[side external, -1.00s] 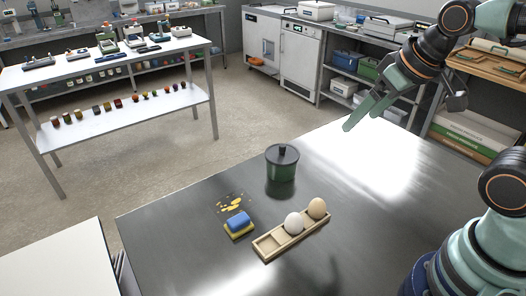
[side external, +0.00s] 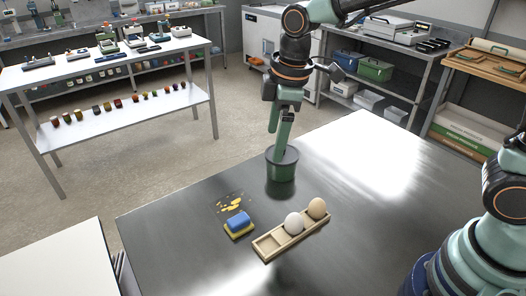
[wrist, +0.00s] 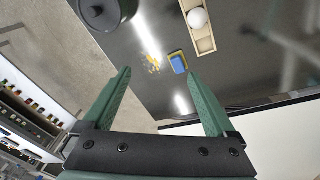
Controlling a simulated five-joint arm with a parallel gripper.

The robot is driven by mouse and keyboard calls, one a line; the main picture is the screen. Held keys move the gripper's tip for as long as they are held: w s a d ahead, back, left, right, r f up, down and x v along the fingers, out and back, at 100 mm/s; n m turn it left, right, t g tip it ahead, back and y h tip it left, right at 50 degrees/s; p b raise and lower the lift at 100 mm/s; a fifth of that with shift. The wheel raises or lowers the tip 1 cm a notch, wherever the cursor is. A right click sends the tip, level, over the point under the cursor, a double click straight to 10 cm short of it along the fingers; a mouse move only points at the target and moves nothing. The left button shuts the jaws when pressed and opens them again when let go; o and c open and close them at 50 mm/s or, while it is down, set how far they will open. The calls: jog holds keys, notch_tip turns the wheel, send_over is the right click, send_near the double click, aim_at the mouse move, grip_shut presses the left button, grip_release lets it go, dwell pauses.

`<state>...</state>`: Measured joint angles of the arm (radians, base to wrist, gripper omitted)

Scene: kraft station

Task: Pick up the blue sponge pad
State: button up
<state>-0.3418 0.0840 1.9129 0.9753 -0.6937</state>
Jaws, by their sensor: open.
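The blue sponge pad (side external: 238,219) lies on a yellow piece (side external: 239,233) on the dark metal table, next to a yellow spill. It also shows in the wrist view (wrist: 177,62), beyond my fingertips and between their lines. My gripper (side external: 279,150) hangs above the table with fingers pointing down, in line with the green pot in the side view. In the wrist view my two green fingers (wrist: 160,72) are spread apart with nothing between them. The gripper is clear of the sponge, up and behind it in the side view.
A lidded green pot (side external: 282,172) stands behind the sponge. Yellow spots (side external: 231,205) lie behind the sponge.

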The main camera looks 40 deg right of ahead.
aim_at(239, 219)
jog(key=w+a+f+n+g, duration=0.1)
jog(key=a+f+n+g, duration=0.1)
jog(key=a+f+n, duration=0.55)
jog(key=shift+m+h, duration=0.3)
jog(key=shift+m, duration=0.35)
jog(key=f, duration=0.4)
jog(key=a+f, duration=0.1)
jog(key=f, duration=0.7)
jog(key=shift+w+a+f, duration=0.2)
jog(key=shift+a+f, duration=0.05)
jog(key=shift+f, duration=0.15)
grip_shut()
